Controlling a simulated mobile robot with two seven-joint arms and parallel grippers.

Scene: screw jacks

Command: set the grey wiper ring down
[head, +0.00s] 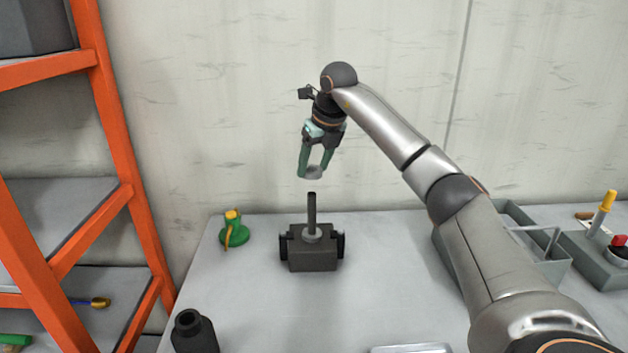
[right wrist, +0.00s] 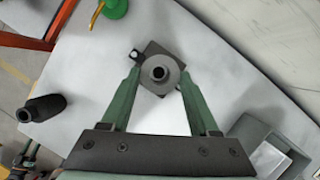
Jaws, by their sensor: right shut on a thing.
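My right gripper (head: 312,168) is shut on the grey wiper ring (head: 314,173) and holds it up in the air. The ring is above the tip of the dark upright screw (head: 312,212) of the screw jack, with a small gap between them. The jack's dark block body (head: 313,258) stands on the table. In the right wrist view, the grey ring (right wrist: 162,88) shows between the green fingers, and the screw's round end (right wrist: 159,72) appears within its outline. My left gripper is not in view.
A green and yellow object (head: 234,234) stands left of the jack on the grey table (head: 390,285). A black bottle-like part (head: 194,330) is at front left. Grey bins (head: 540,255) lie on the right. An orange shelf rack (head: 118,130) borders the left.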

